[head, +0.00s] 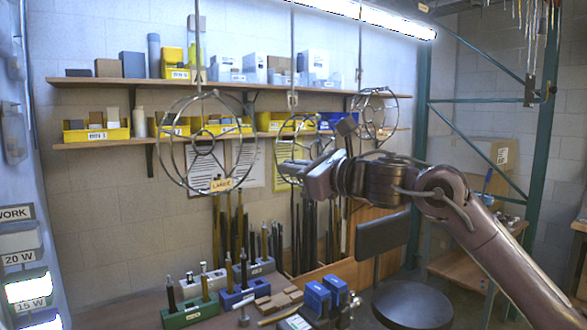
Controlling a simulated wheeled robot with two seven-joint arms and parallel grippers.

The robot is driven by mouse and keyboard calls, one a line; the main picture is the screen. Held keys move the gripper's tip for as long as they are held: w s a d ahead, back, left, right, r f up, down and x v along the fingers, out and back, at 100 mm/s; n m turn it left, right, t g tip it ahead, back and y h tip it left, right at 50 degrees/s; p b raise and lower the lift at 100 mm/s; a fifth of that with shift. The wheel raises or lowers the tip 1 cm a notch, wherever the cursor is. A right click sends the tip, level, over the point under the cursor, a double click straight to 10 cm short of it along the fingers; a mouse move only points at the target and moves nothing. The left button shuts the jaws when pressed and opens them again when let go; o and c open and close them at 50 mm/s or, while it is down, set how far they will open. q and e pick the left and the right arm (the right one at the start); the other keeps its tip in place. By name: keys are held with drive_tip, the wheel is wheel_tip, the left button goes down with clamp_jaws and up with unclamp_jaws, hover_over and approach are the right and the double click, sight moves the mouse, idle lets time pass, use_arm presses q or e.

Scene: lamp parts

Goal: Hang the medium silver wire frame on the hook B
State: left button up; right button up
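Three round silver wire frames hang in a row below thin vertical rods. The left one (163,143) is the biggest and carries a tag reading LARGE. The middle wire frame (279,139), of in-between size, is under the middle rod, partly hidden by my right gripper. The right wire frame (397,112) is the smallest. My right gripper (308,176) reaches in from the right at the lower right of the middle frame. I cannot tell whether its fingers are closed on the wire, or whether the frame bears on its hook. No hook letter is readable. My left gripper is not in view.
Wall shelves (100,143) with yellow bins and boxes stand behind the frames. Below are coloured blocks with upright rods, including a green one (190,313). A dark stool (412,304) stands below my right arm. A lit panel (20,240) edges the left.

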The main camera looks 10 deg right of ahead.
drive_tip(key=o, duration=0.5)
